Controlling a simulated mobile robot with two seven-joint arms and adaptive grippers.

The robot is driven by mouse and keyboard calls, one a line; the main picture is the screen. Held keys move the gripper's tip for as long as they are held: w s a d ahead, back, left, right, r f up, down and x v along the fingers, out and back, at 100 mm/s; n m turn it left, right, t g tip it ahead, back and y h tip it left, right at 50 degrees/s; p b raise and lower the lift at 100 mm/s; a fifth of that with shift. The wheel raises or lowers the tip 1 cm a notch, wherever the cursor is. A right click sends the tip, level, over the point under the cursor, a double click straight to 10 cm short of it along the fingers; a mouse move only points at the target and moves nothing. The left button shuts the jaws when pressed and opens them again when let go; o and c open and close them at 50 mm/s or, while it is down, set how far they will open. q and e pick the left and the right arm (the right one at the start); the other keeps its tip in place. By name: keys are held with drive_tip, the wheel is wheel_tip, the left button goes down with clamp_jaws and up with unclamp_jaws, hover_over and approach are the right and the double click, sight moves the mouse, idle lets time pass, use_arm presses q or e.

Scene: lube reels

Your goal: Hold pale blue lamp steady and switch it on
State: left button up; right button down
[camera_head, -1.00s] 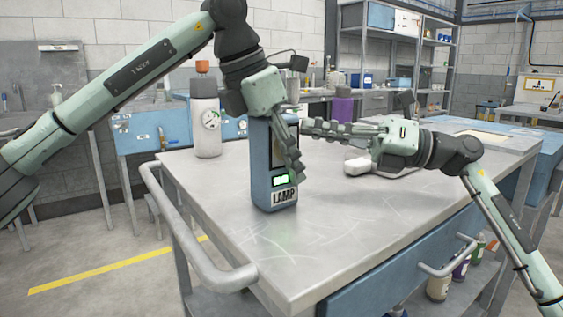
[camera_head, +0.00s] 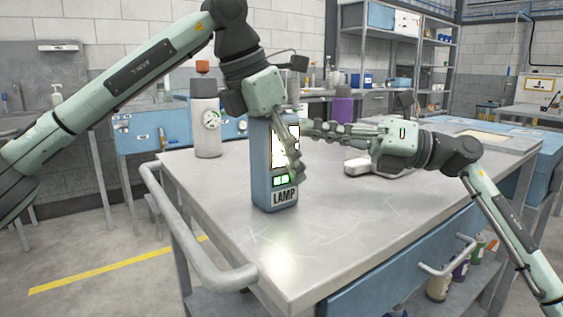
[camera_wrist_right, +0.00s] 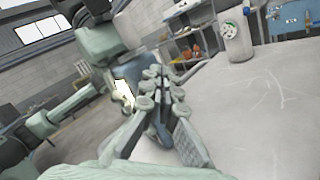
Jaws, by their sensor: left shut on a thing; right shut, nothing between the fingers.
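The pale blue lamp (camera_head: 262,185) stands upright on the metal table, its "LAMP" label at the bottom front. Its front panel (camera_head: 276,150) glows bright white, with green lights below it. My left gripper (camera_head: 292,160) reaches down from above and is shut on the lamp; its finger covers part of the front. My right gripper (camera_head: 308,131) is shut and empty, its fingertips at the lamp's upper right side. I cannot tell whether they touch it. The right wrist view shows these fingertips (camera_wrist_right: 156,74) close to the lamp and its lit panel (camera_wrist_right: 124,92).
A purple container (camera_head: 343,110) is behind the table. The table's front (camera_head: 330,235) is clear.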

drive_tip(key=w+d, duration=0.3)
drive_tip(key=d, duration=0.2)
drive_tip(key=shift+w, duration=0.2)
idle(0.3)
use_arm(q)
drive_tip(key=o, duration=1.6)
